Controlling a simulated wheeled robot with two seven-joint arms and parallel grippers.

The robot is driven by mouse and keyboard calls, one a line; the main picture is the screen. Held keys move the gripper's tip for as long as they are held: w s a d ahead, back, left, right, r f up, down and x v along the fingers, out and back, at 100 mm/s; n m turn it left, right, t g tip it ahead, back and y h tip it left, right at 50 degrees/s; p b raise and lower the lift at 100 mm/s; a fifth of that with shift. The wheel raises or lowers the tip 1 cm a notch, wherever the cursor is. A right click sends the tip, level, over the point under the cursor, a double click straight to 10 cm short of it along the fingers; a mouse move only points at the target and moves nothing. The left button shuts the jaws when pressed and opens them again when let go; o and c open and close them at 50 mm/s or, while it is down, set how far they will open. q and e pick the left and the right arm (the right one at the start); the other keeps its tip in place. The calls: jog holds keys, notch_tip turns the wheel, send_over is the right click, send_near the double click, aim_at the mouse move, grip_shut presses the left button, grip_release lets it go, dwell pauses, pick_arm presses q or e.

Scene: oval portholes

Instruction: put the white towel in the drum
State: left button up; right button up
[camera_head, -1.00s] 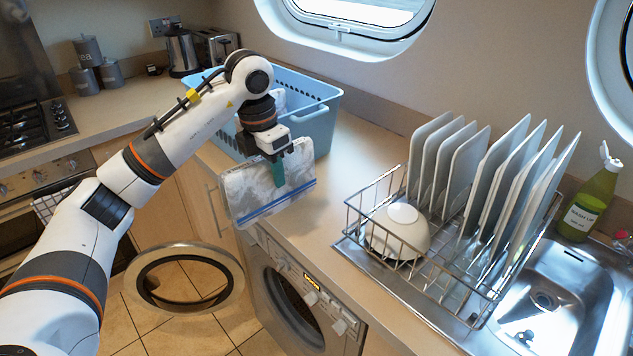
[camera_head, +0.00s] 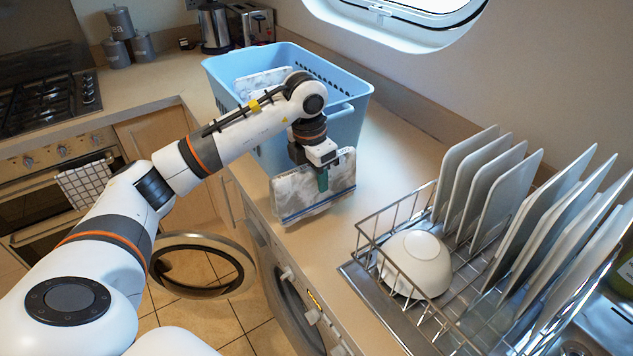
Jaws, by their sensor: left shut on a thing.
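The white towel (camera_head: 300,197) is a flat folded cloth with grey marbling and a blue stripe near its lower edge. My left gripper (camera_head: 322,178) is shut on its upper part and holds it upright near the counter's front edge, in front of the basket. Whether its lower edge touches the counter I cannot tell. The washing machine (camera_head: 258,243) stands under the counter with its round door (camera_head: 203,266) swung open to the left. Its drum opening (camera_head: 295,312) shows only in part, at a steep angle. My right gripper is not in view.
A blue laundry basket (camera_head: 347,112) with another folded cloth (camera_head: 262,82) inside stands behind the towel. A wire dish rack (camera_head: 392,268) with several plates and a white bowl (camera_head: 415,262) stands at right. The counter between them is clear.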

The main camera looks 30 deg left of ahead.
pick_arm(q)
notch_tip(320, 180, down, 2)
jog(key=shift+s+f, duration=0.1)
jog(key=shift+f, duration=0.1)
jog(key=shift+f, duration=0.2)
jog(key=o, duration=1.2)
